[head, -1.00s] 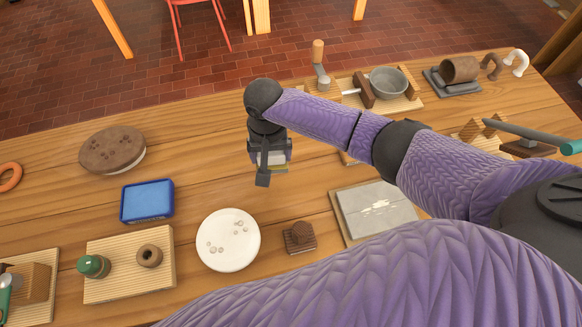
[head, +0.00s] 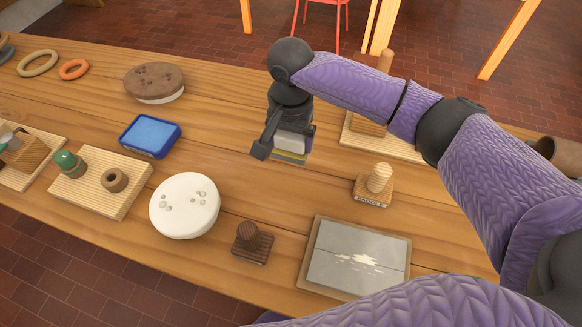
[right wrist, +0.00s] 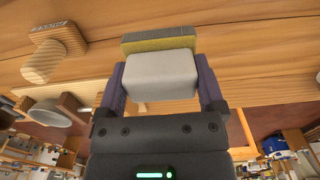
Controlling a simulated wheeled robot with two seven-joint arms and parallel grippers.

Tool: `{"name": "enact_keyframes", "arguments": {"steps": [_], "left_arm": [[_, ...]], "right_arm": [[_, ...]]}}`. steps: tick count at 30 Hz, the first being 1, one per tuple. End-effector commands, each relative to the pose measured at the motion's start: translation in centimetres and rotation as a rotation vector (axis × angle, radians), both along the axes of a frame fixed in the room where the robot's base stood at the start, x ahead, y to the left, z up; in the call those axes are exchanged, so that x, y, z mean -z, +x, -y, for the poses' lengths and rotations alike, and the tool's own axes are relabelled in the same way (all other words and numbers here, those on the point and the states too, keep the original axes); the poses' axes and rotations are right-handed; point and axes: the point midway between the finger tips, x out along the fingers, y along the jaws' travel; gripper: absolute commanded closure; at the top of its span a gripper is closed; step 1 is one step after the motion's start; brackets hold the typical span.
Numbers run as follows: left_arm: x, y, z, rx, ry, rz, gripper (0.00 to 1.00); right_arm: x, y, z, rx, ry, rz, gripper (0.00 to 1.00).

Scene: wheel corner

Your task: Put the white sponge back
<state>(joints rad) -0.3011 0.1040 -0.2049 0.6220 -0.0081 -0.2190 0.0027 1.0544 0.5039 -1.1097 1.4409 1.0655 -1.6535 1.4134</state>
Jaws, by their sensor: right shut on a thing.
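The white sponge (head: 293,141) has a white block on top and a yellow-green layer below. My right gripper (head: 285,148) is shut on it and holds it over the middle of the table. In the right wrist view the white part of the sponge (right wrist: 161,76) sits between the two fingers of the gripper (right wrist: 162,85), with the yellow layer beyond them. I cannot tell exactly how high above the wood it is. My left gripper is not in view.
A wooden knob on a labelled base (head: 375,184) is to the right. Bare wood lies between them.

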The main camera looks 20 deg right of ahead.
Motion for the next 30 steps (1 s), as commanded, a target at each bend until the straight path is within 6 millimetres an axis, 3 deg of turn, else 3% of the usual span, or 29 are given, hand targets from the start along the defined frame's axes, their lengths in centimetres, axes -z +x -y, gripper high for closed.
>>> {"name": "enact_keyframes", "arguments": {"steps": [3, 9, 27, 28, 30], "left_arm": [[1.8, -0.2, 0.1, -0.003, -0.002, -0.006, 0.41], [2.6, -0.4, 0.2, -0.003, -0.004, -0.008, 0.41], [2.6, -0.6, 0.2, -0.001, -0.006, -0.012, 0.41], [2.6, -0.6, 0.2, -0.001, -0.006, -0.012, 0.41], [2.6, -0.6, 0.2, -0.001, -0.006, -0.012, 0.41]], "right_arm": [[3.8, -0.1, 0.0, -0.001, -0.003, -0.007, 0.68], [7.9, -0.1, 0.0, 0.0, -0.002, -0.005, 0.68], [9.4, -0.1, 0.0, -0.001, -0.001, -0.002, 0.68], [9.4, -0.1, 0.0, -0.001, -0.001, -0.002, 0.08], [9.3, -0.1, 0.0, -0.001, -0.001, -0.002, 0.0]]}}
